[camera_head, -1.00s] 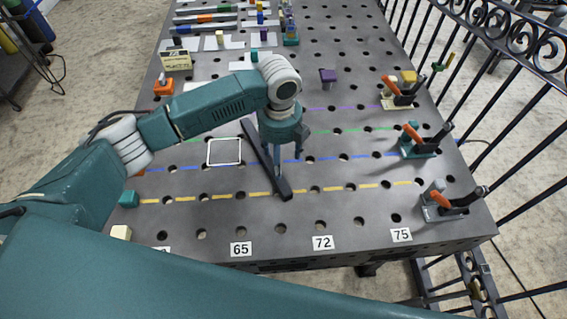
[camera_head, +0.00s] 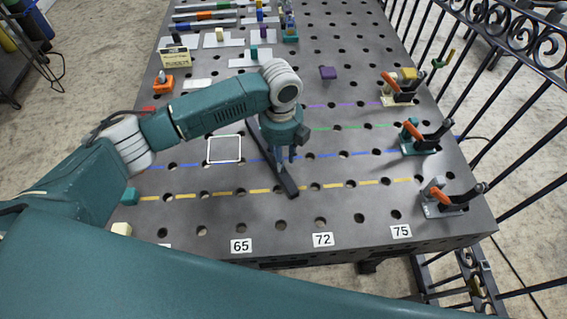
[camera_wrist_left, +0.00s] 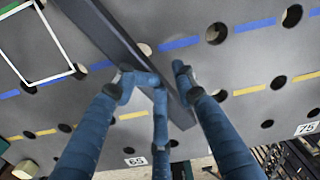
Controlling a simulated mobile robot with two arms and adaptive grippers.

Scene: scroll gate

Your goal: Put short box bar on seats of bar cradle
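A dark grey straight bar (camera_head: 285,180) runs slantwise along the middle of the perforated table, and it crosses the upper middle of the left wrist view (camera_wrist_left: 108,35). My left gripper (camera_head: 287,157) is over the bar's middle and hides part of it. In the left wrist view its blue fingers (camera_wrist_left: 168,75) are spread, with a gap between the tips at the bar's right edge. The left-hand tips overlap the bar in that view. Contact with it cannot be told. I cannot make out a bar cradle or its seats. My right gripper is not in view.
A white square outline (camera_head: 224,149) lies left of the bar. Toggle clamps with orange handles (camera_head: 411,131) line the right edge. Table near the numbered front labels (camera_head: 323,239) is clear.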

